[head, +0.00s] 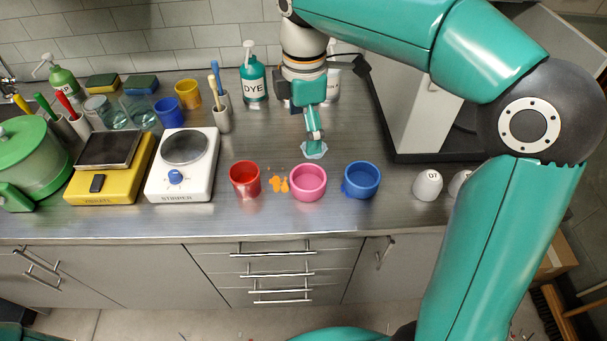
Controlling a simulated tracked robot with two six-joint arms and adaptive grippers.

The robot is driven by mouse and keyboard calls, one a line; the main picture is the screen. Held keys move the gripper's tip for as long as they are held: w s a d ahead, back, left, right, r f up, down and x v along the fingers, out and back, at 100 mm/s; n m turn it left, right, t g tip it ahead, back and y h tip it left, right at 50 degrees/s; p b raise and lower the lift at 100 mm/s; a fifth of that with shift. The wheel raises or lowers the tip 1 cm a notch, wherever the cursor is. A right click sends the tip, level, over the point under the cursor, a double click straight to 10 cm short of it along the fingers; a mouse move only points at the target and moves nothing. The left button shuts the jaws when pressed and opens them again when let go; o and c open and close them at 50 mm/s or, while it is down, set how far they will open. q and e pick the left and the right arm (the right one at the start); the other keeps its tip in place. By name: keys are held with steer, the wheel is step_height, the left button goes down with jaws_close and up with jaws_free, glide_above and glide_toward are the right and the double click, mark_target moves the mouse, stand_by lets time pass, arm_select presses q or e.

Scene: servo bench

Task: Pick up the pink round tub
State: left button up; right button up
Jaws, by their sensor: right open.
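The pink round tub (308,194) stands upright on the steel bench near its front edge, with its open top facing up. It is between the red tub (245,188) and the blue tub (361,187). My right gripper (313,133) is behind and above the pink tub, pointing down, open and apart from it. Its fingers are small and partly overlap in this view. A pale blue piece (314,150) shows at the fingertips; I cannot tell whether it lies on the bench. My left gripper is not in view.
An orange splash (279,184) lies between the red and pink tubs. A white stirrer (170,190) and a yellow scale (90,192) stand to the left. A dye bottle (254,86) stands behind. White cups (427,185) are at the right.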

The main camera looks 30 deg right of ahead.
glide_above(308, 186)
step_height(308, 186, down, 10)
steer(key=shift+r+b, duration=0.1)
steer(key=shift+b, duration=0.2)
steer(key=shift+f, duration=2.9)
steer(key=c, duration=1.1)
steer(key=shift+r, duration=0.1)
